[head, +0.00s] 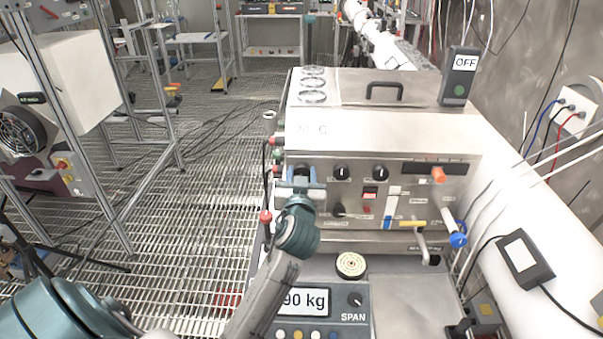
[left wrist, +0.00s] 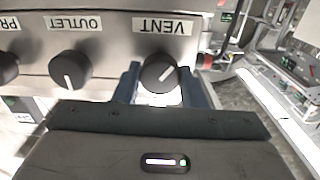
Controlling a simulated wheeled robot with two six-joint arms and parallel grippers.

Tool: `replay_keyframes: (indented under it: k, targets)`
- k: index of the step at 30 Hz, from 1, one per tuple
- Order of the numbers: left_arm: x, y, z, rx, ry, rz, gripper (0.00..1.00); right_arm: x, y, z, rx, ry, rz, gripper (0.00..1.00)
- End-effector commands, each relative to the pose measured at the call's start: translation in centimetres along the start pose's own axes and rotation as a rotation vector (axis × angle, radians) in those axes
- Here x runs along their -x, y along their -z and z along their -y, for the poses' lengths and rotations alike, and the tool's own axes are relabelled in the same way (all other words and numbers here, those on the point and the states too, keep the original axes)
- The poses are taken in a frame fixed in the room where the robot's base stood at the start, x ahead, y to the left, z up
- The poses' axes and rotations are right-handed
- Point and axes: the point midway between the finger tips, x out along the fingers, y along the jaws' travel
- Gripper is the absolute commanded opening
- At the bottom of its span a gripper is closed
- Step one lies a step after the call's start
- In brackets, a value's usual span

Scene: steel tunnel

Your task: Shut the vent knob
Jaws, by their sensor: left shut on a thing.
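The vent knob (left wrist: 158,75) is a round black knob with a white pointer line, under an upside-down VENT label (left wrist: 165,27) in the left wrist view. My left gripper (left wrist: 161,88) is shut on the vent knob, with a blue-grey finger on each side. In the head view my left gripper (head: 304,181) is at the left end of the steel panel (head: 400,177) and mostly hides the knob. My right gripper is not in view.
Right of the vent knob are the outlet knob (head: 342,172) and another black knob (head: 380,172). A crank handle (head: 421,243) and a blue-ended lever (head: 453,226) stick out of the panel. A scale (head: 316,302) sits below. Grated floor lies open to the left.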

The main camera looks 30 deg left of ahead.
Motion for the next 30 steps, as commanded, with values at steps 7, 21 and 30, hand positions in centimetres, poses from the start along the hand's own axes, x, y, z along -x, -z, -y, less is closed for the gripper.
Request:
replay_keyframes:
  k: [7, 21, 30]
  targets:
    - [0.0, 0.1, 0.0, -0.237, 0.000, 0.003, 0.15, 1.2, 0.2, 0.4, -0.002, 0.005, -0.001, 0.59]
    - [0.0, 0.2, 0.0, -0.684, -0.001, 0.004, 0.15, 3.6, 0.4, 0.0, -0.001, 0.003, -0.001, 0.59]
    - [0.0, 0.2, 0.0, -0.969, -0.001, 0.004, 0.15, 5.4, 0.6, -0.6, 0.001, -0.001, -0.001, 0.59]
